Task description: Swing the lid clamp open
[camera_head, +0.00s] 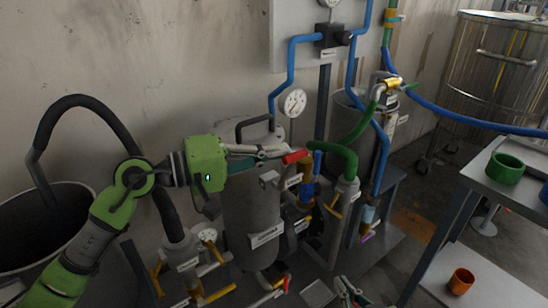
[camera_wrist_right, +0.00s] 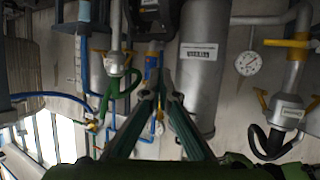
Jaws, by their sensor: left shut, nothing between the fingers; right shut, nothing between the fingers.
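A grey cylindrical vessel (camera_head: 252,215) with a label stands against the wall. Its lid is partly hidden behind my left gripper, and a dark loop handle (camera_head: 252,124) shows above it. A red-ended lever (camera_head: 295,157), which looks like the lid clamp's handle, sticks out at the vessel's upper right. My left gripper (camera_head: 272,153) is shut and empty, its fingertips close to the red end; I cannot tell whether they touch. My right gripper (camera_head: 348,290) is low at the bottom edge. In the right wrist view it is shut (camera_wrist_right: 160,78) and empty, before a labelled grey cylinder (camera_wrist_right: 203,65).
Blue pipes (camera_head: 290,62), a green hose (camera_head: 345,150) and a pressure gauge (camera_head: 294,102) crowd the space around the vessel. Yellow-handled valves stand low on both sides.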

